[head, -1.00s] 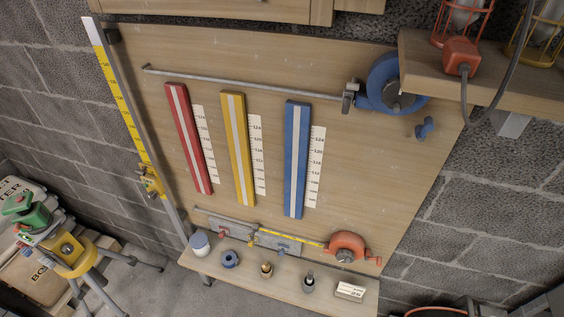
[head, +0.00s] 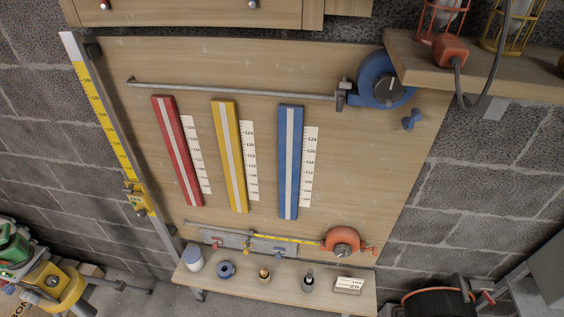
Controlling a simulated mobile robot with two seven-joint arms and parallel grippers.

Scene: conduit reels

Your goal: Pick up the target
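Neither of my grippers is in view. Nothing is marked as the target, so I cannot tell which object it is. A wooden board (head: 350,150) on the block wall carries a red bar (head: 172,130), a yellow bar (head: 224,135) and a blue bar (head: 284,140), each beside a white number scale. A blue reel (head: 371,85) is at its upper right, with a long grey rod to its left. An orange reel (head: 340,238) with a yellow tape is at the bottom. A small ledge below holds a white jar (head: 194,262), a blue ring (head: 226,270) and several small items.
A wooden shelf (head: 500,75) with orange and yellow caged lamps juts out at the upper right. A yellow upright scale (head: 107,125) stands left of the board. A yellow stand (head: 55,285) is at lower left, and an orange-rimmed black container (head: 438,303) at lower right.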

